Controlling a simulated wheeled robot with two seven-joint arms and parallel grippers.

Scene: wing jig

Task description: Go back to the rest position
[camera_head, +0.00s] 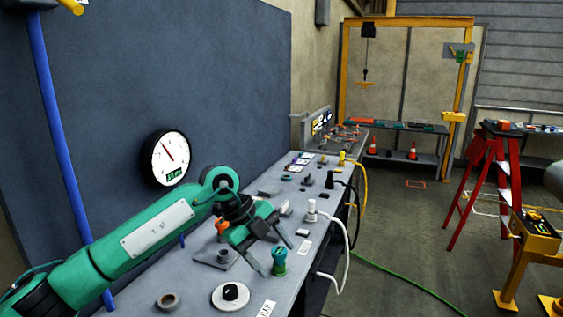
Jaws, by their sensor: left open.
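My left gripper (275,258) is at the end of a green arm that comes in from the lower left. It is open, with its two dark fingers spread and pointing down over the grey bench (195,285). A green knob-like piece (279,264) stands on the bench and shows between the fingertips. I cannot tell whether the fingers touch it; nothing is visibly gripped. My right gripper is not in view.
White plugs (311,212) and cables line the right edge. A round gauge (166,159) hangs on the wall. A red stepladder (487,185) stands right.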

